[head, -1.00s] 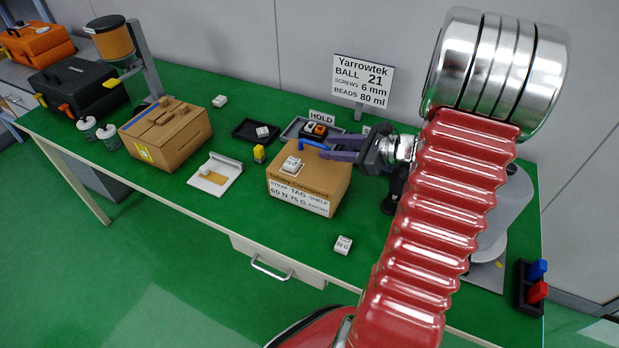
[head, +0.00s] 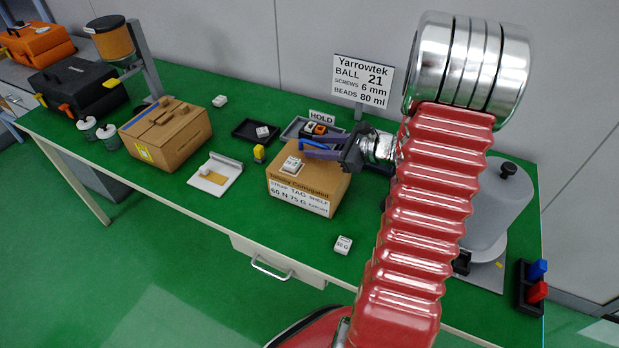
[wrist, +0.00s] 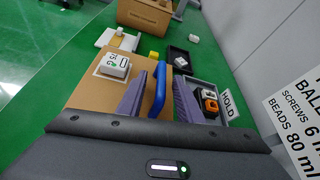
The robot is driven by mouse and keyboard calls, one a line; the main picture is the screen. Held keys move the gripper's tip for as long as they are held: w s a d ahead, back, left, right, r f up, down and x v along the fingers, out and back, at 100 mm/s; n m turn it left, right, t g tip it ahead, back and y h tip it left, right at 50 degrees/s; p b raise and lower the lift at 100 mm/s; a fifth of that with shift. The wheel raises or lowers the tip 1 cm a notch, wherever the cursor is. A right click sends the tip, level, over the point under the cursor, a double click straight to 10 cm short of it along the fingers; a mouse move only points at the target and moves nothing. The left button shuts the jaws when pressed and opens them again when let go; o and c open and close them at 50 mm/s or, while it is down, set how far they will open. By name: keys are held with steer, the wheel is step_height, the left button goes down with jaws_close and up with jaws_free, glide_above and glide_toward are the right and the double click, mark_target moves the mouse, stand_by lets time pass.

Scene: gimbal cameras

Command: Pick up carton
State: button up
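A brown carton (head: 328,190) with a printed front label stands mid-table. It has a blue handle (wrist: 158,90) on top and a small white block marked 75 G (wrist: 115,66) on its lid. My gripper (head: 308,152) is open at the carton's top. In the wrist view its purple fingers (wrist: 160,76) lie on either side of the handle, with gaps visible. I cannot tell how deep they reach around it. A second brown carton (head: 185,143), with a blue strip on top, stands farther left.
Dark and grey trays (head: 249,131) with small blocks lie behind the front carton, by a HOLD sign (head: 321,117). A sign board (head: 362,80) stands behind. A white block (head: 343,245) sits near the front edge. A grey domed object (head: 487,212) is at right.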

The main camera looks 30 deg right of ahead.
steer(key=shift+c, duration=0.6)
jaws_close()
stand_by(0.9)
